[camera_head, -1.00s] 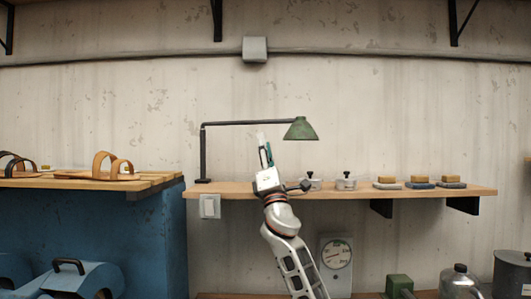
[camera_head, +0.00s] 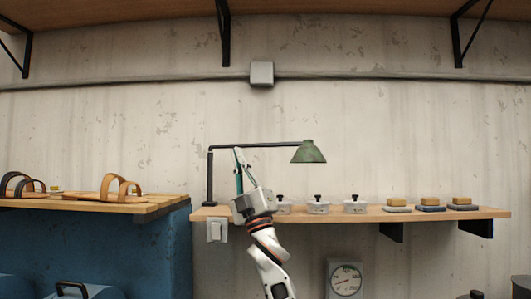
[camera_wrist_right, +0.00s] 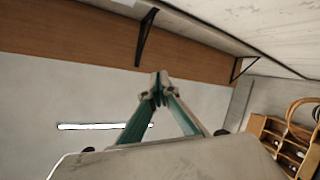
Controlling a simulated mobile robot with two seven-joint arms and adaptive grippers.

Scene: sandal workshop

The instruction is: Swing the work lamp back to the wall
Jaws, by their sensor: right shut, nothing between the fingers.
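The work lamp stands on the wall shelf in the head view. It has a black post (camera_head: 210,178), a thin horizontal arm (camera_head: 268,144) and a green shade (camera_head: 309,152) hanging at the arm's right end. My right gripper (camera_head: 238,152) points up with its fingers shut and empty. Its tips overlap the lamp arm in the picture, a little right of the post; I cannot tell whether they touch it. In the right wrist view the fingertips (camera_wrist_right: 158,88) meet, and I cannot make out the lamp there. My left gripper is not in view.
The wooden wall shelf (camera_head: 365,214) holds several lidded jars (camera_head: 318,206) and brushes (camera_head: 430,205) right of my gripper. A bench (camera_head: 100,206) with sandals stands at left. An upper shelf (camera_head: 340,8) with black brackets runs overhead. The wall above the lamp is mostly clear.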

